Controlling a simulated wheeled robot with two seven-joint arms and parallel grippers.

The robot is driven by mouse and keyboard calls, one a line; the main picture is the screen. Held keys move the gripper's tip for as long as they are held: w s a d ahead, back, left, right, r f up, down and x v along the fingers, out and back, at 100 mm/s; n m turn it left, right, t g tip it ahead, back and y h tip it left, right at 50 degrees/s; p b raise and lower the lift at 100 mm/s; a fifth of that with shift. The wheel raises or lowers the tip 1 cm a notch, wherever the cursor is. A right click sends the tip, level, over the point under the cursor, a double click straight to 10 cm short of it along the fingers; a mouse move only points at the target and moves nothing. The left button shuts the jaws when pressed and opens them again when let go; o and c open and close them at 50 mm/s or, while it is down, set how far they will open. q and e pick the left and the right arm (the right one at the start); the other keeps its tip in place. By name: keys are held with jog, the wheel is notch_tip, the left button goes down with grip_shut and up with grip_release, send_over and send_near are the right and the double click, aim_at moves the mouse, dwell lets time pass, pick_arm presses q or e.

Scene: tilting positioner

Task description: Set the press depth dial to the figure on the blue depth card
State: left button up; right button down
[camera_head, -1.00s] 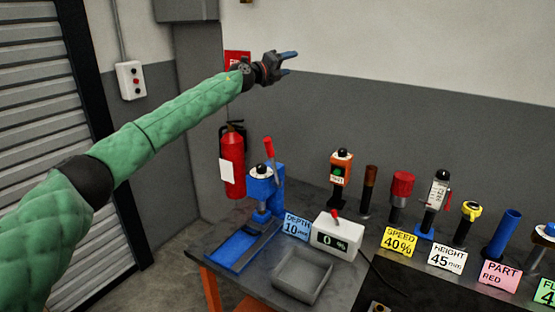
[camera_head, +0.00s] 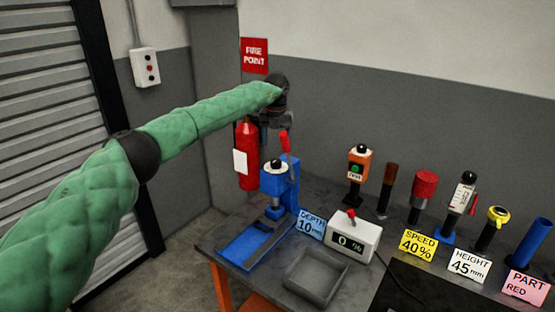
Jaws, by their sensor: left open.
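The blue press (camera_head: 284,190) stands at the table's left end, with a red-gripped lever at its upper right. A white dial with a black knob (camera_head: 275,166) sits on its head; its setting is too small to read. The blue depth card (camera_head: 311,224) beside the press reads "DEPTH 10 mm". My left gripper (camera_head: 277,119) is open and empty, seen above the press head near the lever's top and apart from the dial. Its fingers are hard to make out. My right gripper is not in view.
A white box reading "0 %" with a red lever (camera_head: 353,238) and a grey tray (camera_head: 316,277) stand right of the press. Several upright tools and cards, including the yellow speed card (camera_head: 418,245), line the table further right. A red fire extinguisher (camera_head: 247,158) is behind.

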aim_at(276, 160)
pick_arm(q)
jog(key=shift+f, duration=0.3)
notch_tip(276, 160, down, 4)
jog(key=p, duration=0.3)
jog(key=shift+f, duration=0.2)
jog(key=shift+f+p, duration=0.7)
jog(key=shift+f, duration=0.85)
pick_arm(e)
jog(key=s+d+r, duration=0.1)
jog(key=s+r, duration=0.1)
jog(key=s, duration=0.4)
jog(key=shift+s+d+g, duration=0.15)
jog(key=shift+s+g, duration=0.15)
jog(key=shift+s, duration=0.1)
pick_arm(q)
jog(key=c, duration=1)
jog(key=shift+n, duration=0.3)
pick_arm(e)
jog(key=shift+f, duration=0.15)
